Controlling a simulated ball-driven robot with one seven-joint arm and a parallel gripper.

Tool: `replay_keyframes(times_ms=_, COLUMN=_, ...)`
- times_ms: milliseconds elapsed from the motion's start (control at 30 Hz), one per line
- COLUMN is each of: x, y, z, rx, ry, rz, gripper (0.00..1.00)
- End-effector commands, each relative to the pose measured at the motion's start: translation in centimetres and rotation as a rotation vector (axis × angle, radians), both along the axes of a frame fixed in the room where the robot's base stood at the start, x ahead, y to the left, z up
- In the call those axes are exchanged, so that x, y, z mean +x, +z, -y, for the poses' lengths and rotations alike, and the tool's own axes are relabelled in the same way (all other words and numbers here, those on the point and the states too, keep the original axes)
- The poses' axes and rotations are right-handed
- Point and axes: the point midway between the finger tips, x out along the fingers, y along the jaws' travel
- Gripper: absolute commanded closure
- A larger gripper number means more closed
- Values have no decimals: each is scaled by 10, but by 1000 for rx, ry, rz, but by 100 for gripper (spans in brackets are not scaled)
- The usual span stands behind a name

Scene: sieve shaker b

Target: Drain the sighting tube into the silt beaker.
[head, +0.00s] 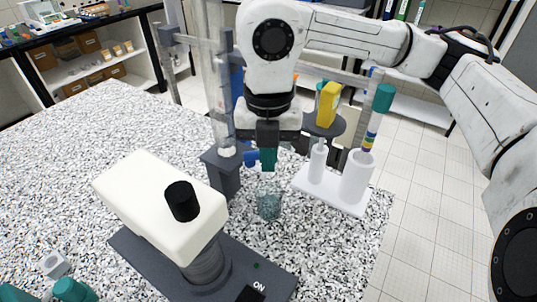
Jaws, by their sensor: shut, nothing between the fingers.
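The sighting tube (212,75) is a tall clear upright tube, held on a grey stand (222,172) at the back of the speckled bench. A blue tap (251,158) sticks out to the right near its foot. My gripper (268,168) points down just right of the tap, its teal tips shut with nothing seen between them. Whether the tips touch the tap I cannot tell. The silt beaker (269,207), small and clear with a bluish-grey look, stands on the bench below my gripper. The liquid level in the tube is hard to make out.
A cream-headed instrument (150,195) with a black knob on a dark base fills the front left. A white rack (330,190) with upright holders stands right of the beaker, near the bench's right edge. Teal-capped items (72,290) lie at the lower left.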

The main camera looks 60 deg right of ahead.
Motion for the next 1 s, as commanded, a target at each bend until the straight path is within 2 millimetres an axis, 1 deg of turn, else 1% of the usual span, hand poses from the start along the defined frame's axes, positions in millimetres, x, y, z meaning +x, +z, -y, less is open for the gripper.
replay_keyframes(times_ms=433, x=0, y=0, z=0, rx=0, ry=0, rz=0, gripper=100)
replay_keyframes(times_ms=767, x=4, y=-1, z=4, rx=0, ry=0, rz=0, gripper=100)
replay_keyframes(times_ms=1000, x=11, y=-2, z=10, rx=-1, ry=0, rz=0, gripper=100)
